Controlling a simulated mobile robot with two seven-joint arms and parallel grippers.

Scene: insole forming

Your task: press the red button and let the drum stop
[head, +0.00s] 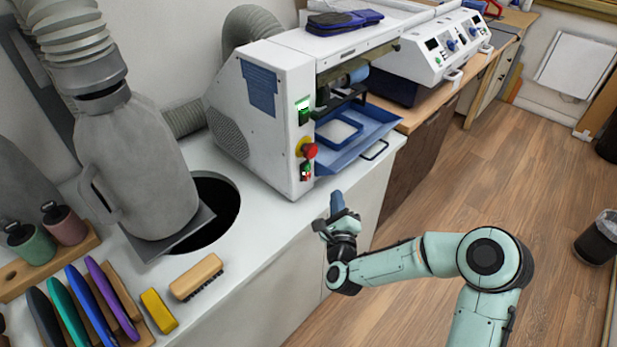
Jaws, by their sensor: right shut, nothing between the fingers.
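The red button (311,151) is a round mushroom knob on a yellow base, on the front right edge of the white machine (268,120). A grey-blue roller (357,75), which looks like the drum, shows in the machine's opening, partly hidden by the housing and a dark bracket. I cannot tell from one frame whether it turns. My right gripper (338,203) is shut and empty, with its fingers pointing up. In the picture it is below and a little right of the red button, apart from it. My left gripper is not in view.
A lit green switch (305,112) sits above the red button, and a small control (306,171) below it. A blue tray (366,148) juts out right of the button. The floor at right is largely clear.

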